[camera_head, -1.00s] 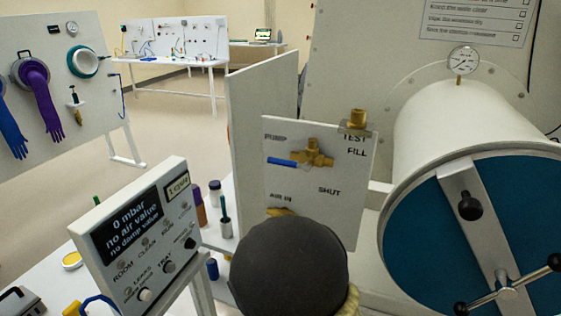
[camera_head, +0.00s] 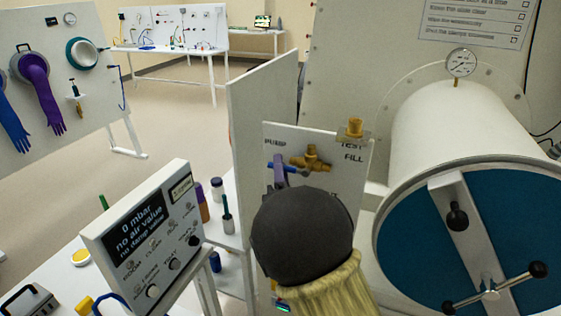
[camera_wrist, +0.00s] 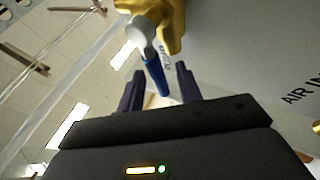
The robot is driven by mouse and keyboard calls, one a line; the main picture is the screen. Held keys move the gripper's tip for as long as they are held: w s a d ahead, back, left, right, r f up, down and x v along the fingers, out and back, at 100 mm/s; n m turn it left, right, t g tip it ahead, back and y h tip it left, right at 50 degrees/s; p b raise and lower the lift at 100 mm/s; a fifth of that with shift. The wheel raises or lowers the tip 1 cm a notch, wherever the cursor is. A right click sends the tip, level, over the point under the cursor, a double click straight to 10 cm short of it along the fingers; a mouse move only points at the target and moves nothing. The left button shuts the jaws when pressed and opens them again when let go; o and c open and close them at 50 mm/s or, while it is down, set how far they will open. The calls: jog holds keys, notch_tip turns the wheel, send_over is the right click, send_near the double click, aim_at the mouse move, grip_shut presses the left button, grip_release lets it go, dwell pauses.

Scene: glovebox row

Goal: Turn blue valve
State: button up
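The valve has a brass body (camera_head: 312,158) and a blue lever (camera_wrist: 155,70). It is mounted on a white panel in the middle of the head view. The lever points left from the body there, and my gripper partly covers it. In the wrist view the brass body (camera_wrist: 165,18) is at the top, with the lever hanging down from it. My gripper (camera_wrist: 160,70) has two purple fingers, open and apart. The lever's end lies between them in that picture, with gaps on both sides. I cannot tell its exact depth between the fingers.
Another brass fitting (camera_head: 355,128) stands on the panel's upper right edge. A large white cylinder (camera_head: 455,130) with a blue door stands to the right. A display box (camera_head: 145,240) reading "0 mbar" and several small bottles are to the left. A white partition (camera_head: 262,110) stands behind the panel.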

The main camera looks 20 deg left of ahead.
jog(key=shift+w+a+r, duration=0.15)
jog(key=shift+w+r, duration=0.05)
jog(key=shift+w, duration=0.15)
grip_shut()
